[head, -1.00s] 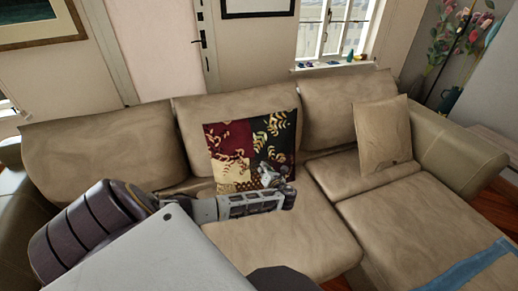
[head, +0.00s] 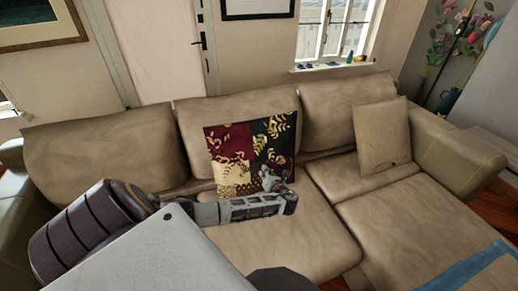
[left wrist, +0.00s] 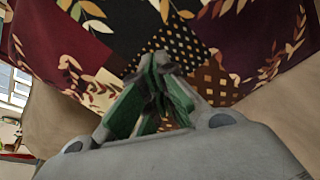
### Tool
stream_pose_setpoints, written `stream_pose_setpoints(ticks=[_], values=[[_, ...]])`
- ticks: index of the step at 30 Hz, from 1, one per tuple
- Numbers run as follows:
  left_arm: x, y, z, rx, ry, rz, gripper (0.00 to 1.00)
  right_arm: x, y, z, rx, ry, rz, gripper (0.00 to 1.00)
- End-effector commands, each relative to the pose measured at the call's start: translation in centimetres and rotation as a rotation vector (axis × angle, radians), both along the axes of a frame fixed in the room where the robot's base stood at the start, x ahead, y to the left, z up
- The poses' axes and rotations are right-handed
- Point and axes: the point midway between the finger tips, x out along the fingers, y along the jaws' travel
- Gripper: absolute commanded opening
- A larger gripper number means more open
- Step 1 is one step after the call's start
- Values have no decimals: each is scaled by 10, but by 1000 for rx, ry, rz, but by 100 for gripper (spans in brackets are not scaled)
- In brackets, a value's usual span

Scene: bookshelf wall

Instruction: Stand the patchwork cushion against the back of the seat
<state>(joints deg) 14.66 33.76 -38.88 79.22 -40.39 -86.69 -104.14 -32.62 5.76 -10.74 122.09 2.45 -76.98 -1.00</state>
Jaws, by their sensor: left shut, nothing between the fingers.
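The patchwork cushion (head: 247,150), in dark red, black and cream with leaf patterns, stands upright on the middle seat (head: 285,235) of the beige sofa. It leans on the middle back cushion (head: 235,107). My left gripper (head: 270,182) is in front of the cushion's lower right part and hides a bit of it. In the left wrist view the shut green-sided fingers (left wrist: 158,85) point at the patchwork cushion (left wrist: 215,30), which fills the upper part. I cannot tell whether the fingertips touch it. My right gripper is not in view.
A plain beige cushion (head: 382,138) leans at the sofa's right end, by the armrest (head: 458,155). A blue strip (head: 470,275) lies on the right seat. The seat in front of the patchwork cushion is otherwise clear.

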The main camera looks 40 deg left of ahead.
Motion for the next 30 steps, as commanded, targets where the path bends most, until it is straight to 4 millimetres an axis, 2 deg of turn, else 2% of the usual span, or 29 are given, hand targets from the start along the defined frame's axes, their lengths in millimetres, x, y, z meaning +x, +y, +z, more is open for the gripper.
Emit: stream_pose_setpoints(ticks=[3,12,25,30], values=[[-3,-6,4,-1,0,-1,0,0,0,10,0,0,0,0],[-8,-17,6,0,1,0,0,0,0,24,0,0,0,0],[-9,-19,5,0,1,0,0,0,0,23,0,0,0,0],[-12,-25,6,0,1,0,0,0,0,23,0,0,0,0]])
